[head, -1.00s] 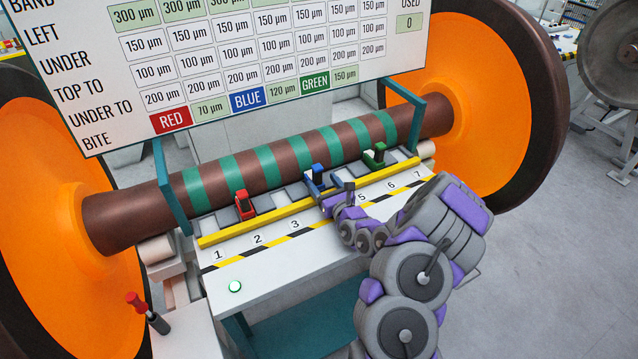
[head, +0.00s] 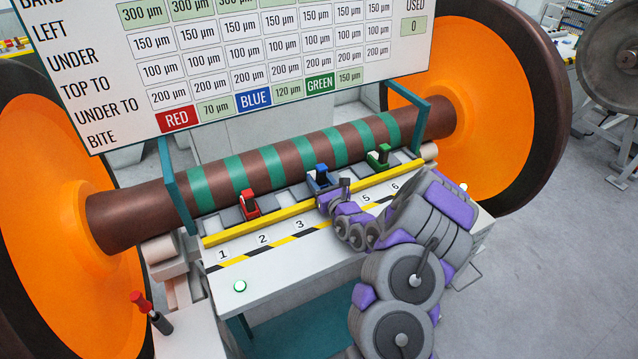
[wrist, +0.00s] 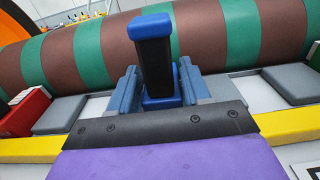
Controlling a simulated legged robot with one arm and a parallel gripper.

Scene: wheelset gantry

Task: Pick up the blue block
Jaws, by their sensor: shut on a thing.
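The blue block (head: 321,173) stands upright on the bench between the red and green ones, in front of the striped axle. In the wrist view the blue block (wrist: 153,55) has a blue top, a dark body and a blue base. My gripper (head: 322,187) reaches it from the front, over the yellow bar. In the wrist view my gripper (wrist: 158,86) has one finger on each side of the block's lower part and is shut on it. The block's base appears to be at bench level; whether it touches the bench I cannot tell.
A red block (head: 250,205) stands left and a green block (head: 378,156) right. A yellow bar (head: 290,213) runs along the bench front, with numbered places before it. The striped axle (head: 270,168) lies close behind, between two orange wheels. A large sign hangs above.

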